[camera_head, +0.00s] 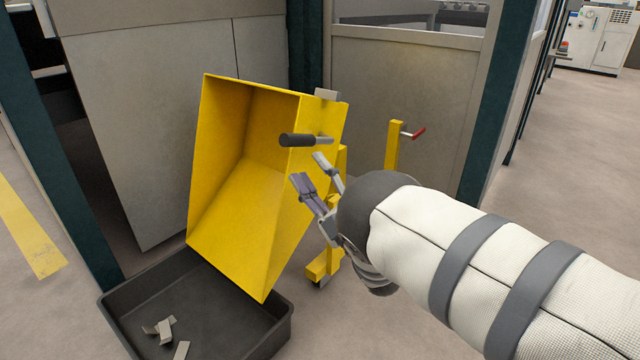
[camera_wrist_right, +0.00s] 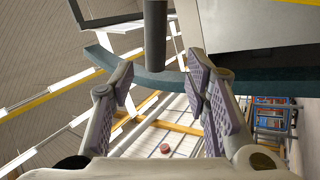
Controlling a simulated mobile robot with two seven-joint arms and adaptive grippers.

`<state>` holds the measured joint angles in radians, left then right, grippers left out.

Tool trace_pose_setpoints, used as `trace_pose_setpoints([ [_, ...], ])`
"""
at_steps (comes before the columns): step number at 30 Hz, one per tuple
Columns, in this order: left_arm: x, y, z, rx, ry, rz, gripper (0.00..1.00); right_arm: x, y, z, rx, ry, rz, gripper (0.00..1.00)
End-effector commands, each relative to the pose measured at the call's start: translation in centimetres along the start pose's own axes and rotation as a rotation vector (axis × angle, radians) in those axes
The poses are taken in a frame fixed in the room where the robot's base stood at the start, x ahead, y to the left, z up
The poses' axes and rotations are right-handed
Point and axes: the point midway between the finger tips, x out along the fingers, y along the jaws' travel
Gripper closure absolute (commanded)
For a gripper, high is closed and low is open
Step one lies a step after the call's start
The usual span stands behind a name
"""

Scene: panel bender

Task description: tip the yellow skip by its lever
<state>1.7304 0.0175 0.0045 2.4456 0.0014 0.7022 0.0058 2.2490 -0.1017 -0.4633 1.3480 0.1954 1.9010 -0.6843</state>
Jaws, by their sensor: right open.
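The yellow skip (camera_head: 268,130) stands tipped steeply forward in the head view, its open mouth facing left and its lower lip over a dark tray. Its lever (camera_head: 300,140) has a dark cylindrical grip and sticks out at the upper right side. My right gripper (camera_head: 310,173) is open and empty, just below the lever and apart from it. In the right wrist view a dark bar, apparently the lever grip (camera_wrist_right: 155,45), lies beyond and between the open fingertips. My left gripper is not in view.
The dark tray (camera_head: 215,337) on the floor holds several grey metal scraps (camera_head: 163,328). A yellow post (camera_head: 394,146) with a red handle stands behind my right arm. Grey machine panels (camera_head: 165,110) and dark green uprights close off the back. Open floor lies at the right.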

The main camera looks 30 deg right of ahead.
Motion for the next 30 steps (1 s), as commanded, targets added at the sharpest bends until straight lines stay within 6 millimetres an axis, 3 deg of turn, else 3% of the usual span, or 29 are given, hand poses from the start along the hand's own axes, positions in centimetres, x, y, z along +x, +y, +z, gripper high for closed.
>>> trace_pose_setpoints([
  [3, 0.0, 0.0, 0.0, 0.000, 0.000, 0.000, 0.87, -2.5, -0.2, 0.0, -0.001, -0.001, -0.005, 0.57],
  [7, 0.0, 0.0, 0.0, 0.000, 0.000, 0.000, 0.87, -3.9, -0.1, -0.1, -0.001, 0.000, -0.003, 0.57],
  [30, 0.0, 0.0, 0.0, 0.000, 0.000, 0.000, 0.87, -4.1, 0.0, 0.0, 0.000, 0.000, 0.000, 0.57],
])
